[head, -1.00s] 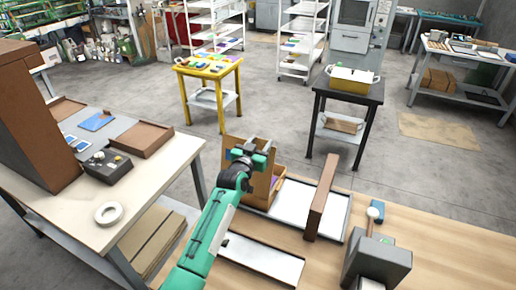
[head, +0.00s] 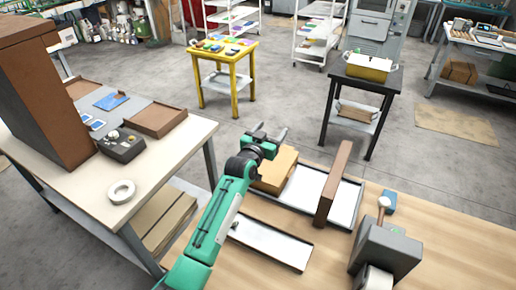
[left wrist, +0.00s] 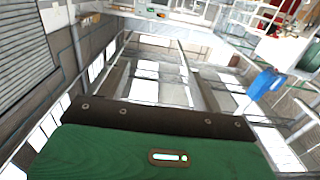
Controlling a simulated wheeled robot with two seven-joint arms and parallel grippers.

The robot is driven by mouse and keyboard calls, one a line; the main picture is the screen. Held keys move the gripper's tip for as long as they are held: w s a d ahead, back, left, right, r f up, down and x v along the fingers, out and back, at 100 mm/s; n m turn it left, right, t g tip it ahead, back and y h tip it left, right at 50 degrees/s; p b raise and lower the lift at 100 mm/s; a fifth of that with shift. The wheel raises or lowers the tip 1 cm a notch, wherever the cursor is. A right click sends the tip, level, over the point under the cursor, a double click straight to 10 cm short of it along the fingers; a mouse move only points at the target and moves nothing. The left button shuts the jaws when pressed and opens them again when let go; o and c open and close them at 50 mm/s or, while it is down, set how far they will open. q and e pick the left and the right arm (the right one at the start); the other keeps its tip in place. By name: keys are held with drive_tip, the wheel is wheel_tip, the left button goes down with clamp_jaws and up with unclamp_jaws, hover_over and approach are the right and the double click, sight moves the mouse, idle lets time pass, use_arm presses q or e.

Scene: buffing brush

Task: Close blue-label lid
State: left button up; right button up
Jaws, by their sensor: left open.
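The tan cardboard box (head: 276,170) sits on the wooden table at the left end of the white tray. In the head view its lid lies down over the top, and the box looks closed. The blue label does not show now. My left gripper (head: 272,133) is open and empty, just above and behind the far left part of the box. I cannot tell whether it touches the lid. The left wrist view looks away over the room and does not show the box. My right gripper is out of view.
The white tray (head: 301,188) with an upright brown divider (head: 333,184) is right of the box. A second tray (head: 270,245) lies in front. A grey dispenser (head: 385,250) stands at right. A pale side table (head: 160,177) is at left.

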use_arm(q)
drive_tip(key=b+v, duration=0.2)
drive_tip(key=v, duration=0.9)
drive_tip(key=shift+s+b, duration=0.25)
drive_tip(key=shift+b, duration=0.15)
drive_tip(key=shift+a, duration=0.1)
